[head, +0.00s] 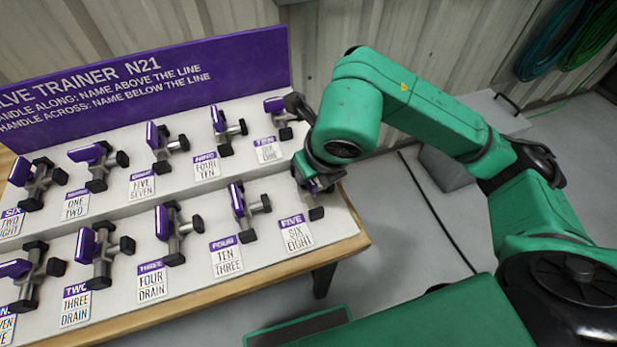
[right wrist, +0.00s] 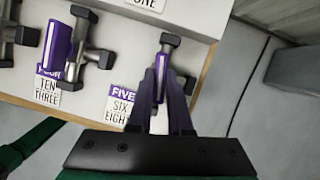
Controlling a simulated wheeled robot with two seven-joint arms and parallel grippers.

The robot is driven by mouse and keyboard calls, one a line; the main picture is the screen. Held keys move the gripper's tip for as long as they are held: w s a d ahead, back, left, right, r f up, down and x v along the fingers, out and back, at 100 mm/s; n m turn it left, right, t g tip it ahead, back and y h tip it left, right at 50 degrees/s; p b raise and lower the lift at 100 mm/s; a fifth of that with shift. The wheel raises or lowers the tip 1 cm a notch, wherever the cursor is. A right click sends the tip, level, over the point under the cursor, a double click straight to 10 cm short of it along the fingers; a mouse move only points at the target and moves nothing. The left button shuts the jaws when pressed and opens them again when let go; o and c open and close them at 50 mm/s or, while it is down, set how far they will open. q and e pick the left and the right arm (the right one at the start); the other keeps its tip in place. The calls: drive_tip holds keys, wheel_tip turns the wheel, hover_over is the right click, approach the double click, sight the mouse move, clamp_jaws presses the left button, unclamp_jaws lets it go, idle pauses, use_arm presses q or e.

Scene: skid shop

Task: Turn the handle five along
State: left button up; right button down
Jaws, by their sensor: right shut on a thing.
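My right gripper (head: 313,187) is at the front-row valve at the right end of the trainer, above the purple FIVE label (head: 293,224). In the right wrist view its two fingers (right wrist: 161,80) are shut on the purple handle five (right wrist: 161,88), one finger on each side. The handle there runs roughly up and down the picture, near the dark pipe end (right wrist: 170,40). The gripper hides most of this handle in the head view. The label card reads SIX above the line and EIGHT below. My left gripper is not in view.
Valve four (head: 243,212) stands close to the left, with more purple-handled valves along both rows. Valve ten (head: 280,113) is behind my right gripper. A purple sign (head: 150,80) stands at the back. Open floor (head: 400,240) lies right of the bench; a grey box (head: 450,165) stands there.

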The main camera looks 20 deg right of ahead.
drive_tip(key=shift+m+h+b, duration=0.4)
drive_tip(key=shift+m+b, duration=0.05)
drive_tip(key=shift+m, duration=0.75)
drive_tip(key=shift+r, duration=0.1)
drive_tip(key=c, duration=0.8)
unclamp_jaws()
drive_tip(key=shift+c, duration=0.2)
drive_tip(key=p+v, duration=0.3)
drive_tip(key=v, duration=1.1)
drive_tip(key=shift+s+a+r, duration=0.2)
